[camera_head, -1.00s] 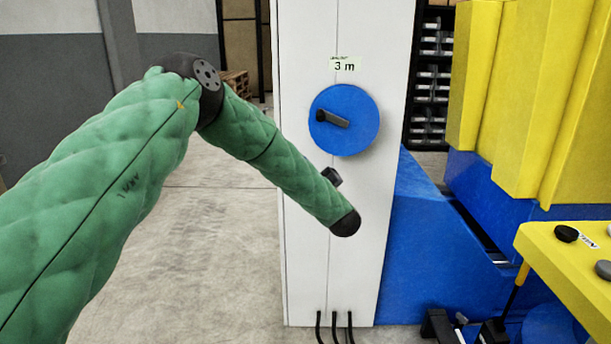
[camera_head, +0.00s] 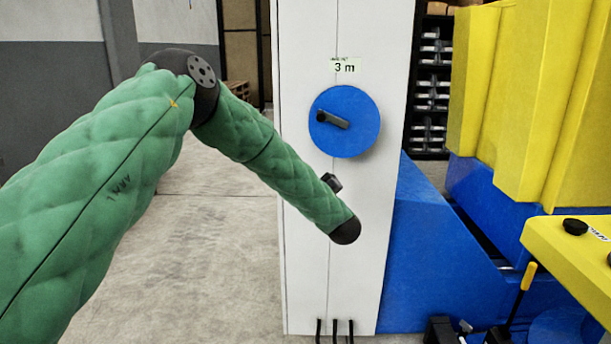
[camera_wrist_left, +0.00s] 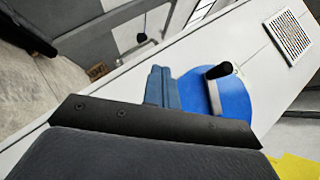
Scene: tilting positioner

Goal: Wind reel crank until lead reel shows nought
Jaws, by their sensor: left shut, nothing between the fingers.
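The blue round lead reel (camera_head: 358,138) is on the front of a white cabinet, with the reel crank (camera_head: 332,120) across it, its black knob toward the left. The label above the reel (camera_head: 345,66) reads 3 m. In the left wrist view the reel (camera_wrist_left: 237,105) carries the crank's black knob (camera_wrist_left: 218,71) on a grey arm. My left gripper (camera_wrist_left: 160,72) shows there as blue-grey fingers, shut and empty, beside the reel and apart from the knob. In the head view I cannot make out its fingers. My right gripper is in neither view.
The white cabinet (camera_head: 305,270) has cables at its foot. A blue frame (camera_head: 435,265) with yellow panels (camera_head: 490,80) stands to its right, and a yellow control box (camera_head: 570,250) is nearer. A vent grille (camera_wrist_left: 288,37) shows in the wrist view. Floor left of the cabinet is clear.

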